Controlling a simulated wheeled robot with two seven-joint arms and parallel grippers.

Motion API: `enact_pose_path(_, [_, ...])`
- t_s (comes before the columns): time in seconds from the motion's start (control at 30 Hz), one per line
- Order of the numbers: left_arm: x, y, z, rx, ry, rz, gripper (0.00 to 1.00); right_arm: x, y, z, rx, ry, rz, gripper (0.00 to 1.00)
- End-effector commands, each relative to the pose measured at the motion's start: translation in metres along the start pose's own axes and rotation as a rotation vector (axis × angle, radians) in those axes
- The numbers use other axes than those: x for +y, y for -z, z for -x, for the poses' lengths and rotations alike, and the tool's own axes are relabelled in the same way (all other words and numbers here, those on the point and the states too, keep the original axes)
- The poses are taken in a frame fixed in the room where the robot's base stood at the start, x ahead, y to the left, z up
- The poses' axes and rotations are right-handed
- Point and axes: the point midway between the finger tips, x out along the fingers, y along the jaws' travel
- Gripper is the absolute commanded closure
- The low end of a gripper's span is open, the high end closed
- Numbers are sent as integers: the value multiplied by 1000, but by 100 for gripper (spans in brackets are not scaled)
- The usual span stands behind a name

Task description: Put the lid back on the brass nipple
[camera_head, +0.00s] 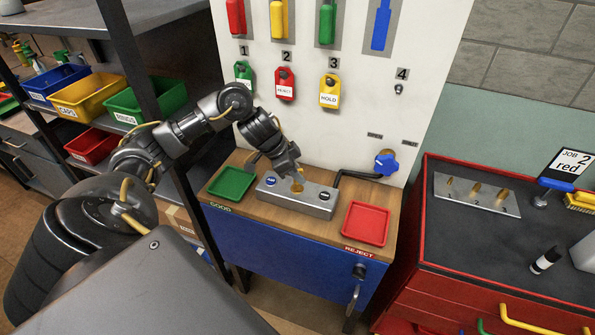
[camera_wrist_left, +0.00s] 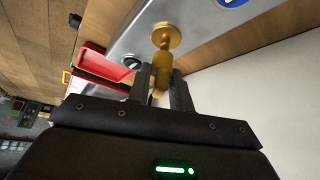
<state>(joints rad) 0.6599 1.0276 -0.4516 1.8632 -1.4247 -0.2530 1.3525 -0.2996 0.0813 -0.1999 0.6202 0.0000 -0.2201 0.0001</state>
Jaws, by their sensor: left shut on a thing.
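My left gripper (camera_head: 296,176) reaches down over the metal block (camera_head: 312,205) on the wooden bench top. In the left wrist view, my left gripper (camera_wrist_left: 161,88) is shut on a brass cylinder (camera_wrist_left: 162,78), which looks like the lid. Beyond it, in line, are a brass stem and round brass flange (camera_wrist_left: 164,37) at the metal block, which look like the brass nipple. The brass also shows small in the head view (camera_head: 297,188), partly hidden by the fingers. I cannot tell whether cylinder and stem touch or are apart. My right gripper is in neither view.
A green tray (camera_head: 232,183) lies left of the block and a red tray (camera_head: 366,224) right of it. A white tool panel (camera_head: 340,110) rises behind. A red cabinet (camera_head: 470,260) on the right carries a plate with brass pieces (camera_head: 477,193). Shelves with bins (camera_head: 88,97) stand left.

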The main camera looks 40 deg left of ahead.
Motion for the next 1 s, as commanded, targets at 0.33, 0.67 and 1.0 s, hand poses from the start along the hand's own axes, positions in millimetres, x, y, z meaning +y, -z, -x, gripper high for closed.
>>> enact_pose_path(0.33, [0,0,1,-1,0,0,100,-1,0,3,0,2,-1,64])
enact_pose_path(0.67, [0,-1,2,0,0,0,100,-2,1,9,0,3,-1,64])
enact_pose_path(1.0, [0,-1,1,0,0,0,100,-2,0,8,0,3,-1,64])
